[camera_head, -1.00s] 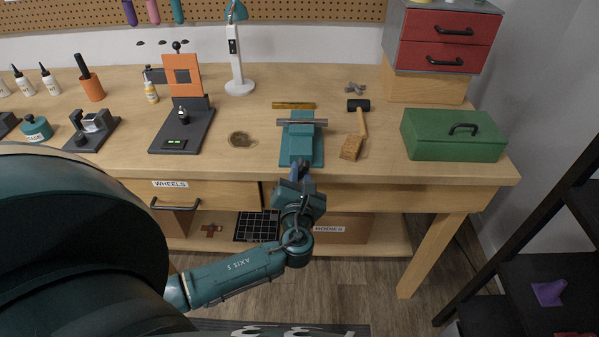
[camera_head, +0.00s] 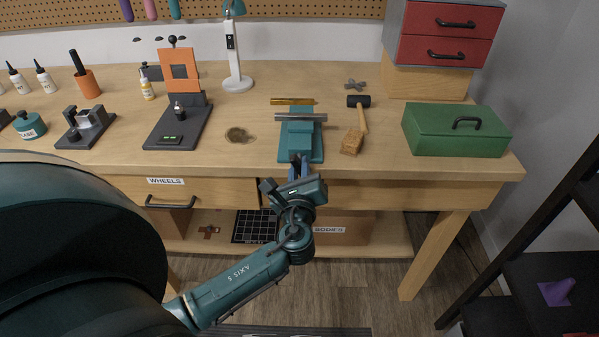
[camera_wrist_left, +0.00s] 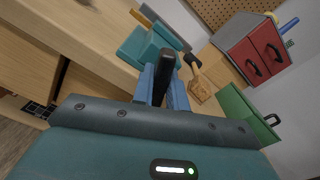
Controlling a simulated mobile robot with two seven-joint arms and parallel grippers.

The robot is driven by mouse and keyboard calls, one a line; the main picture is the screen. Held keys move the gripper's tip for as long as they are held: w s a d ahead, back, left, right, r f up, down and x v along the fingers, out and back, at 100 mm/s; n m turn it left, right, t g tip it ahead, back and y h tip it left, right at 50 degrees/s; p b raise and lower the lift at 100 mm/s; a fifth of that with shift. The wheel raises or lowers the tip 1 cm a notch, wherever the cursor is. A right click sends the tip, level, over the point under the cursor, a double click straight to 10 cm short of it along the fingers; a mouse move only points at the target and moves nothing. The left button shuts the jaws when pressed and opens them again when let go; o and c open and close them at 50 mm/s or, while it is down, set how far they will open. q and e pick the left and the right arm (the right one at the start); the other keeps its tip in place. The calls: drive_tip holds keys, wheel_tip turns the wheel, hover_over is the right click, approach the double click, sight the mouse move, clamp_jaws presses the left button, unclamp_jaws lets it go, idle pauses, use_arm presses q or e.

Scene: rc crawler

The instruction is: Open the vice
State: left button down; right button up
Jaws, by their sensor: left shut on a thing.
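The teal vice (camera_head: 301,140) stands at the front edge of the workbench, with a grey metal bar (camera_head: 301,117) across its top. It also shows in the left wrist view (camera_wrist_left: 139,47). My left gripper (camera_head: 299,164) is at the front of the vice. In the left wrist view its blue fingers (camera_wrist_left: 164,88) are shut on the dark vice handle (camera_wrist_left: 164,76). The fingers hide part of the handle. I cannot tell how wide the gap between the jaws is. My right gripper is not in view.
A green toolbox (camera_head: 455,132) is further right. An orange bar (camera_head: 292,101) lies behind. Left of the vice is a dark round patch (camera_head: 238,135) on the workbench (camera_head: 245,165).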

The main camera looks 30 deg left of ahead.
use_arm(q)
drive_tip(key=n+b, duration=0.2)
drive_tip(key=n, duration=0.2)
drive_tip(key=shift+f, duration=0.2)
drive_tip(key=n+b, duration=0.1)
drive_tip(key=n, duration=0.1)
drive_tip(key=shift+n+b, duration=0.3)
drive_tip(key=n+b, duration=0.2)
drive_tip(key=n, duration=0.1)
drive_tip(key=shift+r+n+b, duration=0.15)
drive_tip(key=shift+n+b, duration=0.25)
drive_tip(key=shift+n, duration=1.1)
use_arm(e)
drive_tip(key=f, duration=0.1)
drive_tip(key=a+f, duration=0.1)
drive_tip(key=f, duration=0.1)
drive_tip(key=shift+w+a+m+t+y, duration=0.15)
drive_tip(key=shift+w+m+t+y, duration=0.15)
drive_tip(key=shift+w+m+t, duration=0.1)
use_arm(q)
drive_tip(key=c, duration=1.7)
unclamp_jaws()
drive_tip(key=shift+r, duration=0.1)
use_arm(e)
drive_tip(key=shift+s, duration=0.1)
